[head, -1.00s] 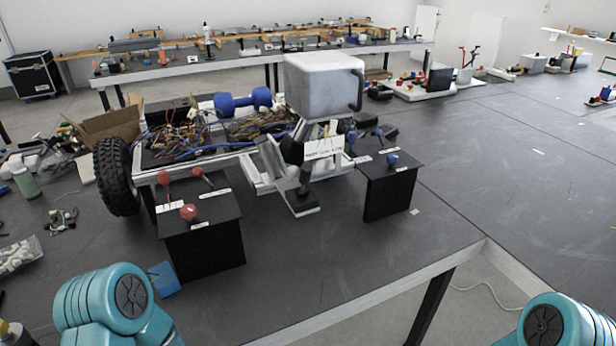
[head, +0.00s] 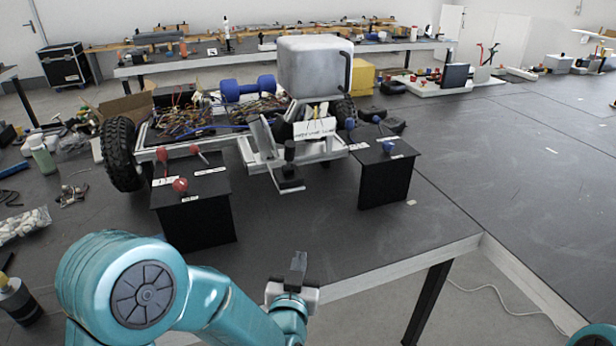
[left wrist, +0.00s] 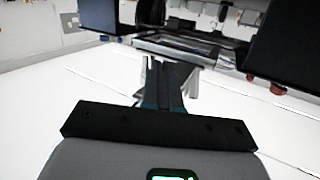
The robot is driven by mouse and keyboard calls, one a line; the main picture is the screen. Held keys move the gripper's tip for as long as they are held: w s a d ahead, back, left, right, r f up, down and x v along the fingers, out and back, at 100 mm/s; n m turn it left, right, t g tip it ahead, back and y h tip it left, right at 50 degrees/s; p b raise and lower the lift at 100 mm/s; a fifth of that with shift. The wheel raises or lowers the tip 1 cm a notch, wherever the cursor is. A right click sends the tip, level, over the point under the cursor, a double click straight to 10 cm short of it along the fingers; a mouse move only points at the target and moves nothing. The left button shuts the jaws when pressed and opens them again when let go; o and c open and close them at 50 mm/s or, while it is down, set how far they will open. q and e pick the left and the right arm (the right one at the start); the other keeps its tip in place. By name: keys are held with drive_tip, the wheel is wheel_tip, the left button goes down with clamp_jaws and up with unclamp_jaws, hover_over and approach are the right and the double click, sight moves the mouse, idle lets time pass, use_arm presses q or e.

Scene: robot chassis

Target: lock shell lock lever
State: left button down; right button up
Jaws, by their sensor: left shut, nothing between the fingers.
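A chassis with a pale rounded shell (head: 315,68) stands on the dark table. A white label (head: 314,128) is on its front, with a dark upright lever-like part (head: 290,152) below it. Red-knobbed levers (head: 180,185) are on the left black box (head: 195,215). Blue-knobbed levers (head: 388,147) are on the right black box (head: 385,180). I cannot tell which is the shell lock lever. My left gripper (head: 298,262) is shut and empty, in front of the chassis at the table's front edge. Its closed fingers also show in the left wrist view (left wrist: 165,88). My right gripper is out of view.
A black wheel (head: 121,153) stands at the chassis's left. Blue dumbbell-like part (head: 248,88) and loose wires (head: 190,115) lie on the chassis. A bottle (head: 42,155) and bags clutter the left.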

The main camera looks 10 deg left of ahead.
use_arm(q)
wheel_tip(320, 180, up, 13)
drive_tip(key=s+n+t+y, duration=0.2)
drive_tip(key=t+y, duration=0.2)
drive_tip(key=y, duration=0.1)
drive_tip(key=shift+a+f+b, duration=0.15)
drive_tip(key=shift+f+b, duration=0.05)
drive_tip(key=shift+b, duration=0.15)
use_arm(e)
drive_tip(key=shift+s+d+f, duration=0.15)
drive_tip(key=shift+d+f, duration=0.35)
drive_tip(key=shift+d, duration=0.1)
use_arm(q)
drive_tip(key=p, duration=0.4)
approach(291, 154)
drive_tip(key=x, duration=0.6)
drive_tip(key=shift+r, duration=0.1)
drive_tip(key=shift+w+a, duration=0.2)
drive_tip(key=shift+w, duration=0.2)
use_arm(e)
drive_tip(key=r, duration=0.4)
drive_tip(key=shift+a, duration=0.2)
use_arm(q)
drive_tip(key=shift+r, duration=0.15)
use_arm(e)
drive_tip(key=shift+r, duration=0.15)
